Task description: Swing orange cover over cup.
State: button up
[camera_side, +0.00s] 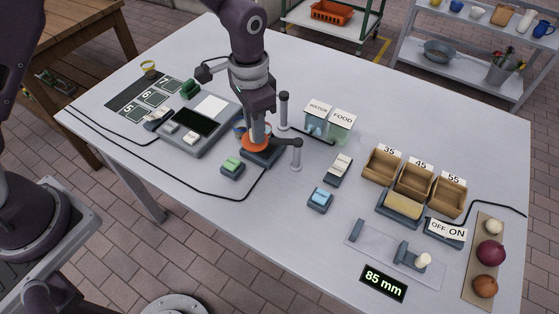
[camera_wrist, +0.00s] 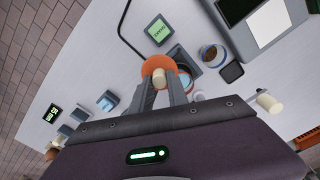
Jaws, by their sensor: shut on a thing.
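The orange cover (camera_side: 254,143) is a flat disc low over a dark base (camera_side: 265,156) near the table's middle. In the wrist view the orange cover (camera_wrist: 150,64) has a pale knob (camera_wrist: 158,78) standing up from it. My gripper (camera_wrist: 160,84) has its two fingers around this knob. In the side view my gripper (camera_side: 257,130) points down at the cover and partly hides it. A round, pale-rimmed opening, perhaps the cup (camera_wrist: 187,83), shows beside the right finger, partly hidden. I cannot tell how much of it the cover overlaps.
A small blue bowl (camera_wrist: 209,53) with brown contents sits close by. Grey posts (camera_side: 284,110) and a levered post (camera_side: 296,150) stand right of my gripper. A green-button box (camera_side: 232,165) is in front, a screen panel (camera_side: 195,122) at left. Wooden bins (camera_side: 414,182) stand farther right.

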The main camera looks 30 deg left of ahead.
jog(key=shift+w+a, duration=0.4)
jog(key=shift+w, duration=0.3)
jog(key=shift+w+a, duration=0.2)
jog(key=shift+w, duration=1.3)
jog(key=o, duration=1.6)
jog(key=shift+c, duration=0.2)
notch_tip(320, 180, up, 7)
